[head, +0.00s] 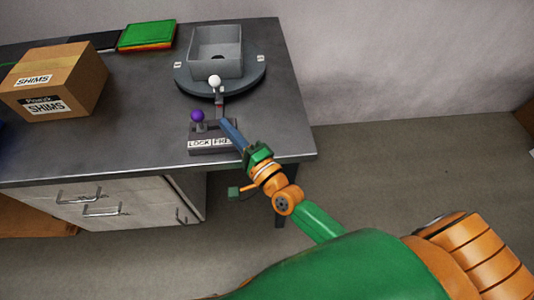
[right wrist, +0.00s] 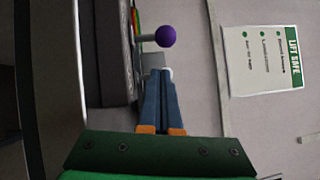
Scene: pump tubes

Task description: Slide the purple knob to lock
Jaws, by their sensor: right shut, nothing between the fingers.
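The purple knob (head: 198,115) stands on a dark grey base (head: 190,133) labelled LOCK on the left and FREE on the right. The knob shows above the LOCK label. My right gripper (head: 223,122) reaches in from the lower right, with its blue fingers just right of the knob, over the FREE side. In the right wrist view, the fingers (right wrist: 160,73) are shut together and empty. The purple knob also shows there (right wrist: 166,37), on a pale stem just beyond the fingertips. I cannot tell whether they touch. My left gripper is not in view.
A round grey turntable (head: 250,84) carrying an open grey box (head: 230,66) is behind the base, with a white ball knob (head: 214,80) at its front. A SHIMS carton (head: 75,85) and a green stack (head: 147,35) are at left. Bare tabletop lies to the right.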

